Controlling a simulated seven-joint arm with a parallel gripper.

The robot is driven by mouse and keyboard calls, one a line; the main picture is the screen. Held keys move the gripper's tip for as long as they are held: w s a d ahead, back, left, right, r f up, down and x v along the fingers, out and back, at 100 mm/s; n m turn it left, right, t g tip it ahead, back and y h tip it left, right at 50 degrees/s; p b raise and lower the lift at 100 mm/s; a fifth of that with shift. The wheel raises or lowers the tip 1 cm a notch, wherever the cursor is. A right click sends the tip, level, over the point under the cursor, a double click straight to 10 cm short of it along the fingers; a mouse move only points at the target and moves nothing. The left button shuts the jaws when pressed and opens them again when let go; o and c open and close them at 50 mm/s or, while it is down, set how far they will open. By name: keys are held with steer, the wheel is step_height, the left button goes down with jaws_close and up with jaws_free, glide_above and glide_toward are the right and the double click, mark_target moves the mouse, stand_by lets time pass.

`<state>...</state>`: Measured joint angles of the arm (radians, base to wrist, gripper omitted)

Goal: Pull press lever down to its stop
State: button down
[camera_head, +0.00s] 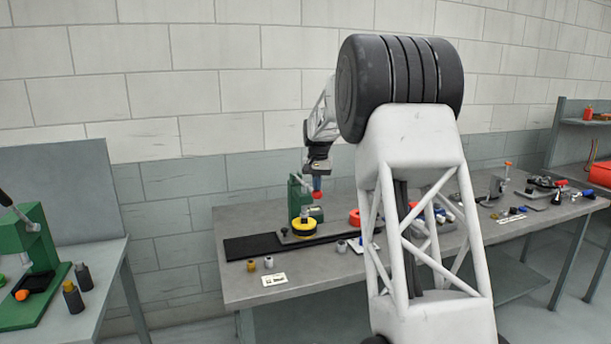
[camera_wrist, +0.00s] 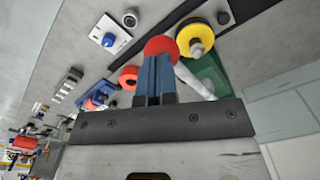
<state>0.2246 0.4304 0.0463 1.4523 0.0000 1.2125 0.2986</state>
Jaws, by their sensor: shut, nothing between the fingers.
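A small green press (camera_head: 295,190) stands on the grey bench, with a yellow and black round piece (camera_head: 303,227) at its foot. Its lever ends in a red ball knob (camera_head: 317,195). In the wrist view the red knob (camera_wrist: 161,47) shows beyond my fingertips, with a pale lever rod (camera_wrist: 195,82) beside the fingers and the green press body (camera_wrist: 212,74) behind. My gripper (camera_head: 317,182) is shut and empty, pointing down right above the knob; its blue fingers (camera_wrist: 157,62) overlap the knob's edge in the wrist view. I cannot tell whether they touch it.
A black strip (camera_head: 250,246) runs along the bench under the press. A red ring (camera_head: 355,217) lies to its right, and a white card (camera_head: 274,280) and small cylinders lie in front. Another green press (camera_head: 40,260) stands on a separate table at left. My arm hides the bench's middle.

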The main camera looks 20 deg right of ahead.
mark_target(318, 194)
steer(key=shift+s+f, duration=0.15)
steer(key=shift+f, duration=0.95)
steer(key=shift+s+f, duration=0.1)
steer(key=shift+f, duration=0.95)
stand_by(3.1)
steer(key=shift+r, duration=0.1)
step_height(318, 194, up, 14)
steer(key=shift+r, duration=0.25)
stand_by(2.2)
